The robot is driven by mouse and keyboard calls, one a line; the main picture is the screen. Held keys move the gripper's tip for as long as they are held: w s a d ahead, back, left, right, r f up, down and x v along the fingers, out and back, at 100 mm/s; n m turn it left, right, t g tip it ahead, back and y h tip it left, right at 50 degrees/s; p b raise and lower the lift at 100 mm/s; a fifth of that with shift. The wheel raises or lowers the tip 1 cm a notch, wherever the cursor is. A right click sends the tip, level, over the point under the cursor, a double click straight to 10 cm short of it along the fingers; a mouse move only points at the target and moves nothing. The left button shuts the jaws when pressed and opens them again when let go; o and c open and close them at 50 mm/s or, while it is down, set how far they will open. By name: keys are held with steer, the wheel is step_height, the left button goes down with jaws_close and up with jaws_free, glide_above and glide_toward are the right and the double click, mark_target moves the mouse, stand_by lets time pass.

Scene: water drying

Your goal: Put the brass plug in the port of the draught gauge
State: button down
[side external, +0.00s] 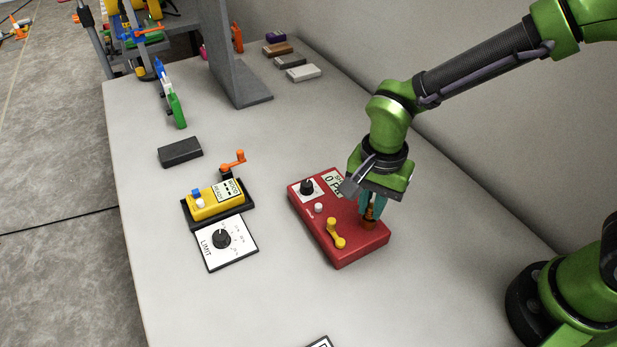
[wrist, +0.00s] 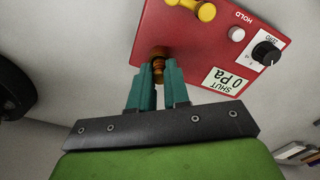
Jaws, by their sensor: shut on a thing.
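The draught gauge is a red box (side external: 345,252) right of the table's middle; it also shows in the wrist view (wrist: 195,40). It has a yellow lever (side external: 335,233), a white HOLD button, a black ZERO knob (side external: 307,186) and a display reading "SHUT 0 Pa" (wrist: 229,79). Its brass-brown port (side external: 370,225) is at one corner. My gripper (side external: 371,206) points down over that corner, its teal fingers shut on the brass plug (wrist: 158,69). The plug is in line with the port, at or just above it; I cannot tell whether its tip is inside.
A yellow meter (side external: 215,203) in a black holder and a white LIMIT dial card (side external: 228,241) lie to the left. A dark block (side external: 180,152) and a grey upright panel (side external: 228,60) stand farther back. Bare table surrounds the gauge.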

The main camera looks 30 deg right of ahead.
mark_target(372, 205)
steer(key=shift+f, duration=0.15)
steer(key=c, duration=1.1)
jaws_free()
step_height(372, 205, up, 12)
steer(key=s+d+r+n+t+y, duration=0.1)
steer(key=s+d+r+n+t, duration=0.1)
steer(key=d, duration=0.6)
steer(key=s+d+r+n+t+y, duration=0.1)
steer(key=s+d+r+n+t, duration=0.2)
steer(key=s+d+n+t, duration=0.2)
steer(key=shift+d+r+n, duration=0.25)
steer(key=shift+d+n, duration=0.05)
steer(key=shift+d, duration=1.1)
steer(key=shift+s, duration=0.1)
